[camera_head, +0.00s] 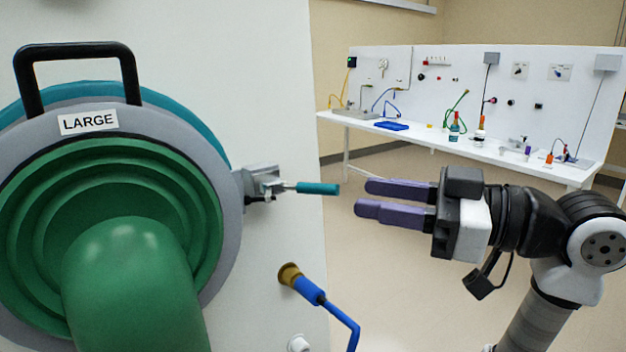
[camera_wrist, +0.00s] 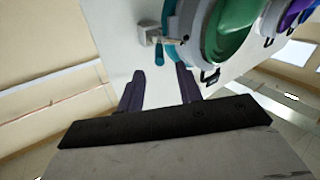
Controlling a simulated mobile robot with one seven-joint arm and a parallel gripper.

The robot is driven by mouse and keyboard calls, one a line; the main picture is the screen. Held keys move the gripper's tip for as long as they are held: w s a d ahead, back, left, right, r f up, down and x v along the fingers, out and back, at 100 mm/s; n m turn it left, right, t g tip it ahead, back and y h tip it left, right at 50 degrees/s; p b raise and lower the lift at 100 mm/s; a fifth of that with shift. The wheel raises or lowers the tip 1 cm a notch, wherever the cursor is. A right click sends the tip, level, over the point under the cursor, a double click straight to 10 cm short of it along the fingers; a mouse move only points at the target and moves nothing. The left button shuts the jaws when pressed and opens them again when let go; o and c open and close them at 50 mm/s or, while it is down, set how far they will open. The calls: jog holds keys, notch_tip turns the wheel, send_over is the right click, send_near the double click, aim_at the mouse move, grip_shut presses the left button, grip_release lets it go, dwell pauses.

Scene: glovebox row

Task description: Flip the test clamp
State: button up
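The clamp (camera_head: 262,184) is a grey metal latch at the right rim of the large green glove port, with a teal handle (camera_head: 318,188) sticking out to the right. In the wrist view the clamp (camera_wrist: 149,33) and its teal handle (camera_wrist: 159,54) are beyond the fingertips. My gripper (camera_head: 364,198) has purple fingers spread apart with nothing between them. It points left at the handle, with its tips a short gap to the right of the handle's end. The two fingers also show in the wrist view (camera_wrist: 157,77).
The port ring (camera_head: 205,150) carries a LARGE label (camera_head: 88,122) and a black handle (camera_head: 77,47). Below the clamp, a blue hose (camera_head: 325,303) leaves a brass fitting on the white panel (camera_head: 270,80). A bench (camera_head: 420,133) with small items stands far behind.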

aim_at(302, 186)
jog(key=p+x, duration=0.1)
jog(key=x, duration=0.8)
jog(key=shift+p, duration=0.3)
jog(key=shift+d, duration=0.1)
grip_shut()
